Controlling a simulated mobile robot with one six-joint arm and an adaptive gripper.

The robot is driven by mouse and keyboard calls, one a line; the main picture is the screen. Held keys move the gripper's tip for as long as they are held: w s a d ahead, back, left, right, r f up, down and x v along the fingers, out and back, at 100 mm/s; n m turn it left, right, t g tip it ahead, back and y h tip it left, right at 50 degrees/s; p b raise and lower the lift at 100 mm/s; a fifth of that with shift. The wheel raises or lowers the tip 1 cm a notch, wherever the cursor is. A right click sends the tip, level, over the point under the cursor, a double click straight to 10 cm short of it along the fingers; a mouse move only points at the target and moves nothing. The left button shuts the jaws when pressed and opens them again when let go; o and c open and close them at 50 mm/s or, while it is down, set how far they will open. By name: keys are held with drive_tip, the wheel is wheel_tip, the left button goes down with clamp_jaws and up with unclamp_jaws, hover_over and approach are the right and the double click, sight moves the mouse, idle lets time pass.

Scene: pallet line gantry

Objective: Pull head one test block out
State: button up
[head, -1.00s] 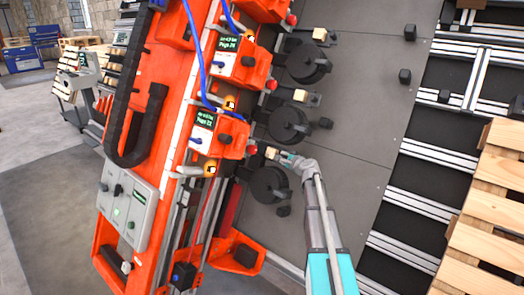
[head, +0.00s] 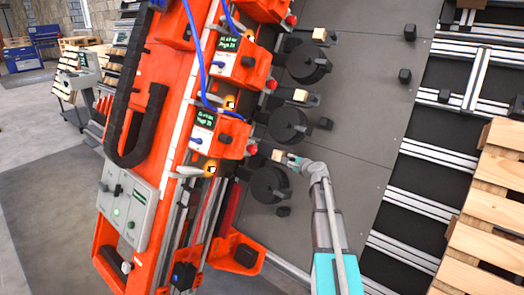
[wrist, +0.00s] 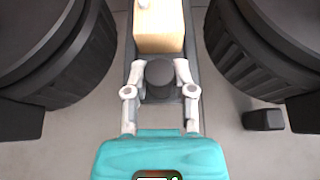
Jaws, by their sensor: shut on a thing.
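A pale wooden test block (head: 278,155) sits on a dark slide beside the lowest orange head (head: 202,130) in the head view. In the wrist view the block (wrist: 160,30) lies on the dark strip just beyond my fingertips. My gripper (head: 294,160) is at the outer end of this slide. In the wrist view my gripper (wrist: 160,76) is shut on a round dark knob (wrist: 160,73) on the strip, with one pale finger on each side. The fingers do not touch the block. The inner end of the slide is hidden in the head view.
Black ribbed wheels (head: 289,126) flank the slide closely on both sides, also in the wrist view (wrist: 280,50). Similar blocks (head: 301,95) sit at the heads farther up. A small dark post (wrist: 263,120) stands right of my gripper. Grey floor plates (head: 360,110) are open to the right.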

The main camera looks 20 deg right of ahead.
drive_tip(key=shift+s+d, duration=0.3)
drive_tip(key=shift+s, duration=0.2)
drive_tip(key=shift+s+d, duration=0.25)
drive_tip(key=shift+s, duration=0.3)
drive_tip(key=o, duration=0.8)
drive_tip(key=p+v, duration=0.2)
drive_tip(key=v, duration=0.7)
idle(1.1)
idle(0.3)
